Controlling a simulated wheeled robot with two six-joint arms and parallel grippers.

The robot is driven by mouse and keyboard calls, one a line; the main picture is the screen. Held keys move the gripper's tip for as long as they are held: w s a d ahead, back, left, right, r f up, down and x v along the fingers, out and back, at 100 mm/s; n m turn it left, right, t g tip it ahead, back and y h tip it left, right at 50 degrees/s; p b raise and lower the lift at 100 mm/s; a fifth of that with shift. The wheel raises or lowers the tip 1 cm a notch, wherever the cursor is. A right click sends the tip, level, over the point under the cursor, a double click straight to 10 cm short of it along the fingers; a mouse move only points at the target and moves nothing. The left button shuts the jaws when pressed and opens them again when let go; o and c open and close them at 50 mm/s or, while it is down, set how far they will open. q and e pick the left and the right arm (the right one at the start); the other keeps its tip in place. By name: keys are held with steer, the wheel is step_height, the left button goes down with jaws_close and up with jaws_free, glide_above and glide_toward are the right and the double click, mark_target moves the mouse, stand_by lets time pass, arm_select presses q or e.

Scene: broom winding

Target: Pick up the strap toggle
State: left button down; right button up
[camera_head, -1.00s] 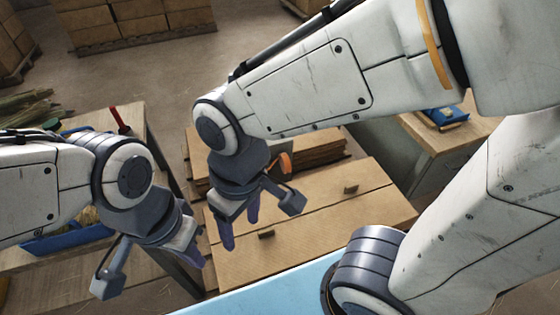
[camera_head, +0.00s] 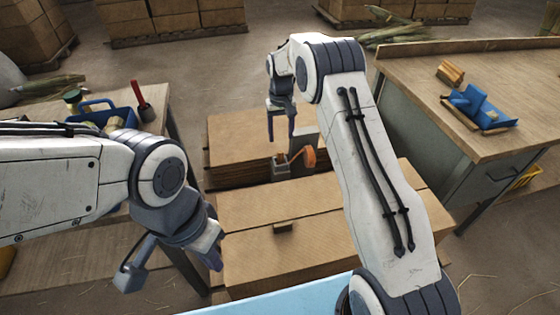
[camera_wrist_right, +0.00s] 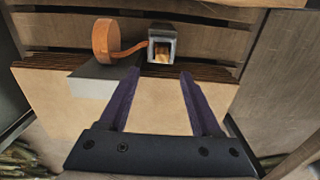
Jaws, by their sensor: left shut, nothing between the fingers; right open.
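An orange strap roll (camera_wrist_right: 107,40) stands at the upper left in the right wrist view, with its strap running right to a square grey holder (camera_wrist_right: 163,38). A small orange-brown piece, apparently the strap toggle (camera_wrist_right: 162,57), sits in the holder's opening. My left gripper (camera_head: 213,260) is shut and empty, at the left.
A light grey block (camera_wrist_right: 103,82) lies below the roll. Flat cardboard (camera_head: 300,222) spreads in front. A wooden bench (camera_head: 520,75) with a blue tray (camera_head: 485,108) is at the right. A blue caddy (camera_head: 105,113) and a red-handled tool (camera_head: 140,95) stand at the left.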

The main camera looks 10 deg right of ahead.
mark_target(280, 152)
steer(key=f, duration=0.9)
steer(key=shift+s+a, duration=0.15)
steer(key=shift+a, duration=0.05)
jaws_close()
